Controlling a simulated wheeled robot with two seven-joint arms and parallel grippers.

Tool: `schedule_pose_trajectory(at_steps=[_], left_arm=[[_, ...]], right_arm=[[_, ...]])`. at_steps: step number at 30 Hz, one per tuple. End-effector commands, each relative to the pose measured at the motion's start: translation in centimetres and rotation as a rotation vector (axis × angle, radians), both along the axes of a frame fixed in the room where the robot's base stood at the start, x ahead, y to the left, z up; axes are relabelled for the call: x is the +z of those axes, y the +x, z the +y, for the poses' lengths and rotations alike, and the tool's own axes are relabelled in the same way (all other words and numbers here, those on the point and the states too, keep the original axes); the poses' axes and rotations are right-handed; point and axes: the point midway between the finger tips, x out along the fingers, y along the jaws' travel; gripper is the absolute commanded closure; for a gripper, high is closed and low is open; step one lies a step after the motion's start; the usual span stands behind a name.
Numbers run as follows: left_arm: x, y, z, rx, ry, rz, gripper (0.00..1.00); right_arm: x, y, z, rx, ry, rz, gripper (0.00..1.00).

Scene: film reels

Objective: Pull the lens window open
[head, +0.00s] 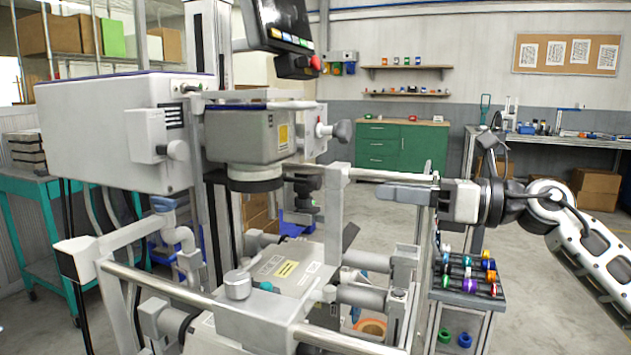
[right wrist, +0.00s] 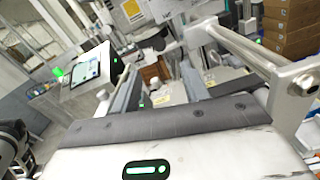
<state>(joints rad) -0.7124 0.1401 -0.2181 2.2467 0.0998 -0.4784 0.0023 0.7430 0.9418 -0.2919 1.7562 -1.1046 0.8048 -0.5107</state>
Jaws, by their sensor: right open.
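A grey machine carries a block (head: 245,135) with a yellow label and a dark round lens ring (head: 255,180) underneath. A black knob (head: 342,130) on a light bracket sticks out to its right. I cannot tell for sure which part is the lens window. My right gripper (head: 385,193) comes in from the right, level, its fingers pointing left towards the machine. It is open and apart from the knob, below and to the right of it. In the right wrist view its two fingers (right wrist: 158,85) stand apart with nothing clearly held. My left gripper is not in view.
A metal rail (head: 395,175) and an upright post (head: 335,215) stand close to my right gripper; a rail (right wrist: 245,48) also shows in the right wrist view. A screen (head: 285,35) with a red button hangs above. A rack of coloured spools (head: 468,285) stands below my right arm.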

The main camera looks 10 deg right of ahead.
Motion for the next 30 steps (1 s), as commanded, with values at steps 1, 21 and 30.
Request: schedule_pose_trajectory(at_steps=[1, 21, 30], left_arm=[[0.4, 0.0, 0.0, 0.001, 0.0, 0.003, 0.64], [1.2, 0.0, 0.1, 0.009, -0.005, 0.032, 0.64], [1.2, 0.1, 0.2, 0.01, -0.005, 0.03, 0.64]], right_arm=[[0.4, 0.6, 1.0, 0.005, 0.005, 0.0, 0.55], [0.1, 7.1, 10.5, 0.0, 0.006, 0.003, 0.55], [0.0, 7.3, 10.8, 0.0, 0.005, 0.002, 0.55]])
